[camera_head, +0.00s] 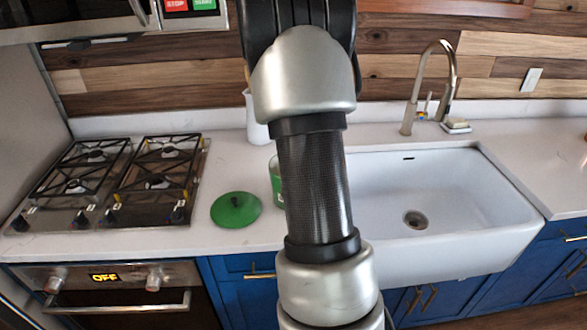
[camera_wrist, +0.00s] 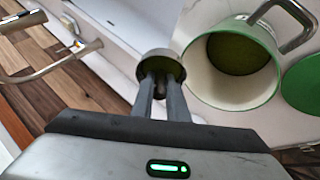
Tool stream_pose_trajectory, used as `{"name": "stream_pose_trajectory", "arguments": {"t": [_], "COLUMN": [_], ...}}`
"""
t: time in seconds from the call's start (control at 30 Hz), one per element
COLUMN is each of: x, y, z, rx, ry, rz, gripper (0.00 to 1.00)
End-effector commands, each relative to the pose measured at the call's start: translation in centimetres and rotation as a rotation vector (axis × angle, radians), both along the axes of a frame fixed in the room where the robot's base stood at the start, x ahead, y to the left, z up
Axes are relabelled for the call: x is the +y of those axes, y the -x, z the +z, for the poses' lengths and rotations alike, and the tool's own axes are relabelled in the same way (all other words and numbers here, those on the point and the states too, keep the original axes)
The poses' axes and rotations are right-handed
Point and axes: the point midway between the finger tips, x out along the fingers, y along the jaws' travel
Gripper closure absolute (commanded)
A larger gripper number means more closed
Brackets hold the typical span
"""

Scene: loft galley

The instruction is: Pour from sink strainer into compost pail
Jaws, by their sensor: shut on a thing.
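The sink strainer (camera_wrist: 160,56) is a small round metal cup in the wrist view, held between the fingertips of my gripper (camera_wrist: 160,86). Its inside looks dark olive; I cannot tell what it holds. In the head view only a sliver of the pail (camera_head: 275,180) shows left of my arm, which hides my gripper and the strainer.
A green lid (camera_head: 236,209) lies on the counter (camera_head: 235,240) between the pail and the gas stove (camera_head: 110,180). A white container (camera_head: 255,118) stands behind. The white sink (camera_head: 450,190) with its faucet (camera_head: 408,115) is at the right. The counter right of the sink is largely clear.

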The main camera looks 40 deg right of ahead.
Motion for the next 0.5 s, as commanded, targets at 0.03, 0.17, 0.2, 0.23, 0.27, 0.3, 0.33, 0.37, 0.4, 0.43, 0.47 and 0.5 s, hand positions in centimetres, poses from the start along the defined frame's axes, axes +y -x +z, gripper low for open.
{"name": "stream_pose_trajectory", "arguments": {"t": [0.03,0.17,0.2,0.23,0.27,0.3,0.33,0.37,0.4,0.43,0.47,0.5], "x": [0.15,0.40,0.49,0.55,0.59,0.65,0.70,0.74,0.82,0.88,0.94,1.02], "y": [-0.06,-0.15,-0.18,-0.19,-0.19,-0.19,-0.21,-0.24,-0.27,-0.28,-0.30,-0.32], "z": [-0.20,-0.16,-0.15,-0.13,-0.13,-0.10,-0.08,-0.07,-0.06,-0.05,-0.04,-0.03], "rx": [0.002,0.008,0.010,0.011,0.012,0.014,0.015,0.015,0.017,0.018,0.018,0.020], "ry": [0.006,0.023,0.028,0.032,0.036,0.041,0.045,0.050,0.055,0.058,0.062,0.067], "rz": [0.001,0.003,0.002,0.002,0.001,0.001,0.002,0.001,0.002,0.002,0.002,0.001], "gripper": [1.00,1.00,1.00,1.00,1.00,1.00,1.00,1.00,1.00,1.00,1.00,1.00]}}
